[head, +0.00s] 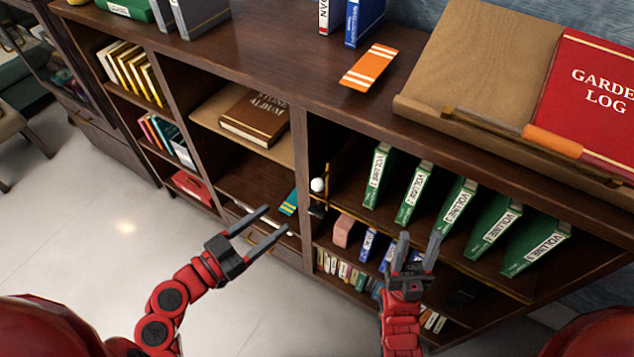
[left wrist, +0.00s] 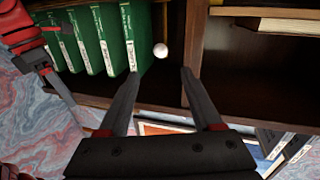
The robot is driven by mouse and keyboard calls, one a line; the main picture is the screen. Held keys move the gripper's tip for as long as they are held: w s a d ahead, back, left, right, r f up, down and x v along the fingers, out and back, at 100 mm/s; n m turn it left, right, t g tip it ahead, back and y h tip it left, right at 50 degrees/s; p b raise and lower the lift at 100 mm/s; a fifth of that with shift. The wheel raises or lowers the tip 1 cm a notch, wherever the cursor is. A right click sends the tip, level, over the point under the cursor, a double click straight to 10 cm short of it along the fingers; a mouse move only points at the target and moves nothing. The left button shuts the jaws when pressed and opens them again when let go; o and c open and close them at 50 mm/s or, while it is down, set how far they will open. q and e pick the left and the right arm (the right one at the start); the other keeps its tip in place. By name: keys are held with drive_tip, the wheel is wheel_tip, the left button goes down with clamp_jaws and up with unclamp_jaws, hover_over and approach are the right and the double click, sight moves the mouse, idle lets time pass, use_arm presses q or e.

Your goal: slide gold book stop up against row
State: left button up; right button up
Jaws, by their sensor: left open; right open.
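The gold book stop (head: 326,184) stands at the left wall of the right-hand shelf compartment, with a white ball knob (head: 318,185) on it. The knob also shows in the left wrist view (left wrist: 160,50), beyond the gap between my left fingertips. A row of several green volumes (head: 418,192) stands to the right of the stop, slightly tilted and spaced apart. A gap separates the stop from the nearest green volume (head: 377,176). My left gripper (head: 276,219) is open and empty, in front of the shelf and left of the stop. My right gripper (head: 421,236) is open and empty before the row.
A lower shelf holds a pink block (head: 343,231) and small books. The middle compartment holds a brown album (head: 254,118) and a teal book (head: 289,202). An orange striped card (head: 368,67) and a wooden stand (head: 470,60) with a red garden log (head: 590,95) are on top.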

sight(317, 185)
use_arm(q)
drive_tip(key=p+x, duration=0.3)
drive_tip(key=x, duration=1.1)
drive_tip(key=shift+a+p, duration=0.15)
drive_tip(key=shift+p, duration=0.15)
clamp_jaws()
idle(0.9)
